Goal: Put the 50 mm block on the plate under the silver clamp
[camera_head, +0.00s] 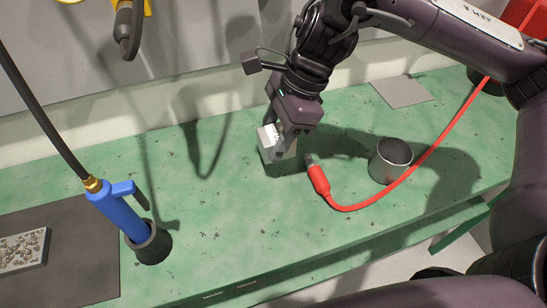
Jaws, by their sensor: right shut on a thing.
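My right gripper (283,136) reaches down from the top right and is shut on a silver-grey block (266,143) with dark print on its light face. The gripper covers part of the block. Block and gripper are over the middle of the green bench; I cannot tell whether the block touches the bench top. I cannot read the block's size. No silver clamp or plate under one can be made out in this view. My left gripper is not in view.
On the green bench (230,220), a red-handled cable (319,180) and a metal cup (390,160) lie right of the block. A grey square (402,92) lies behind. A blue tool (118,214) stands in a dark holder at left, near a tray (22,250) of small balls.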

